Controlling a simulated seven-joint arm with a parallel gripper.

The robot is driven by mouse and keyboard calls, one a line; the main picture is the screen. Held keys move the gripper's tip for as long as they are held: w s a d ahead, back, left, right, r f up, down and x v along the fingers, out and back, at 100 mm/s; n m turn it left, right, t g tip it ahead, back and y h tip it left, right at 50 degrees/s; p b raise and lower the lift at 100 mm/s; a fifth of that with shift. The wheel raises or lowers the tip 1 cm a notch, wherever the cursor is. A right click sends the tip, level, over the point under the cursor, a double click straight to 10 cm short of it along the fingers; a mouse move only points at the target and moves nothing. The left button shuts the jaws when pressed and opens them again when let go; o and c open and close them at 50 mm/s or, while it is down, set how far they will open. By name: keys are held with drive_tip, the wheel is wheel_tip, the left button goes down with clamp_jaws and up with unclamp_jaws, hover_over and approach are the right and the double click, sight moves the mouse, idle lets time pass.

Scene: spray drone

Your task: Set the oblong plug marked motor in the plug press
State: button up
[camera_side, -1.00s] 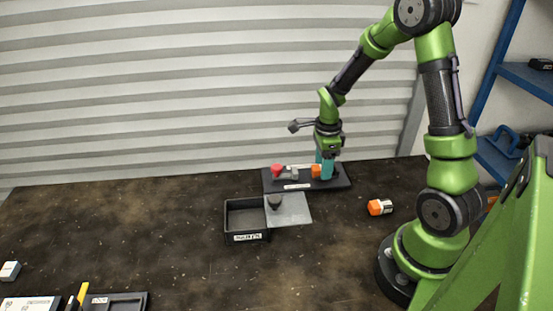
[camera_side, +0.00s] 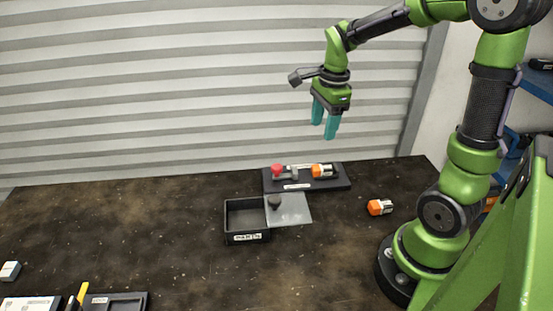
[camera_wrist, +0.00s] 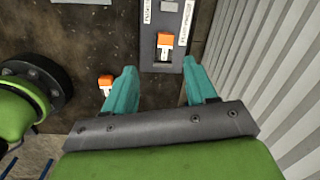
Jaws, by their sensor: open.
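The plug press (camera_side: 342,182) is a dark base plate with white labels and a red knob (camera_side: 277,169) at the back of the table. An orange and white plug (camera_side: 322,170) lies on the press at its right part; it also shows in the wrist view (camera_wrist: 164,42). A second orange and white plug (camera_side: 380,207) lies on the table right of the press, and also in the wrist view (camera_wrist: 105,84). I cannot read which one is marked motor. My gripper (camera_side: 324,131) is open and empty, raised well above the press; its teal fingers show in the wrist view (camera_wrist: 160,82).
A dark open box (camera_side: 247,237) with a label stands in front of the press, with a grey sheet lid (camera_side: 292,212) with a dark knob beside it. A dark tray (camera_side: 120,302) and a small white block (camera_side: 10,271) are at the front left.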

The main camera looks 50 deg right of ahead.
drive_tip(key=s+a+r+n+t+y, duration=0.1)
drive_tip(key=s+a+r+n+t, duration=0.2)
drive_tip(key=a+n, duration=0.4)
drive_tip(key=s+a+r+n+t+y, duration=0.1)
drive_tip(key=s+a+r+n+t, duration=0.2)
drive_tip(key=a+n, duration=0.5)
drive_tip(key=s+r+n, duration=0.1)
drive_tip(key=s+n, duration=0.1)
drive_tip(key=n, duration=0.2)
drive_tip(key=shift+r+n, duration=0.15)
drive_tip(key=shift+n, duration=0.25)
